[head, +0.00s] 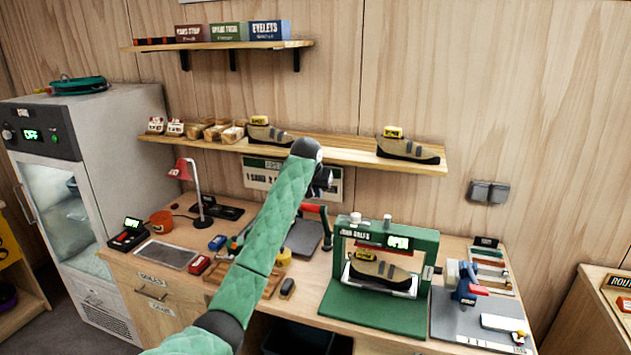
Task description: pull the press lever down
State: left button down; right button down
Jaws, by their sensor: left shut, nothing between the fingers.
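The green press (421,245) stands on the workbench, right of centre, with a lit display reading OPEN. A tan and black climbing shoe (380,272) with a yellow tag sits inside its frame. A red bar (316,208), which looks like the press lever's grip, is raised beside the press's left side. My left arm in a green padded sleeve reaches up from the bottom. Its dark gripper (323,184) is shut and empty, just above the red bar; whether they touch I cannot tell. The arm hides part of the bench. My right gripper is not in view.
A wall shelf (350,153) with shoes and small boxes runs close behind my left gripper. A grey mat (460,318) with a blue and red tool lies right of the press. A red lamp (183,170), trays and small items crowd the bench's left. A cabinet (95,145) stands far left.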

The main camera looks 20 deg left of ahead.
pick_arm(q)
jog(key=shift+s+a+f+p, duration=0.15)
jog(key=shift+s+p, duration=0.45)
jog(key=shift+s, duration=0.35)
jog(key=shift+s+d+f+p, duration=0.15)
jog(key=shift+s+p, duration=0.4)
jog(key=shift+s, duration=0.35)
jog(key=shift+a, duration=0.15)
jog(key=shift+f, duration=0.1)
